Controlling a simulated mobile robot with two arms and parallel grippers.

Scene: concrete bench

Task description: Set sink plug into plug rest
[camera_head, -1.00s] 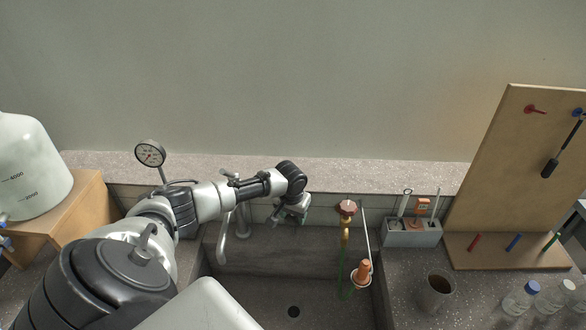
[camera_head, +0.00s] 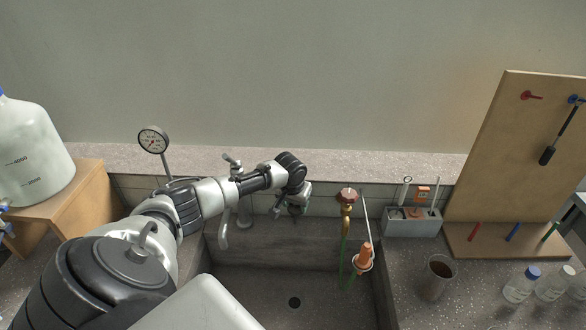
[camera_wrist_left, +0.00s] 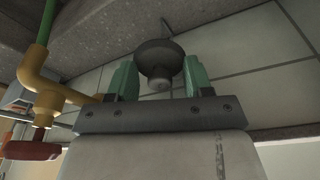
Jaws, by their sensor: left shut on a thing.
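My left gripper (camera_head: 293,204) hangs over the back of the sink (camera_head: 270,283), between the steel tap and the brass tap. In the left wrist view its two green fingers are shut on a dark grey round plug (camera_wrist_left: 160,58), with a narrow end towards the palm and a thin stem on its far side. In the head view the plug is mostly hidden by the gripper. A grey block with sockets (camera_head: 412,224) stands on the bench right of the sink and may be the plug rest; I cannot tell for certain. My right gripper is not in view.
A brass tap with a red-brown handle (camera_head: 347,195) and green hose stands right of the gripper. An orange piece (camera_head: 363,254) sits in a ring at the sink's right. A brown cup (camera_head: 437,276), bottles (camera_head: 521,285) and a pegboard (camera_head: 508,150) are further right.

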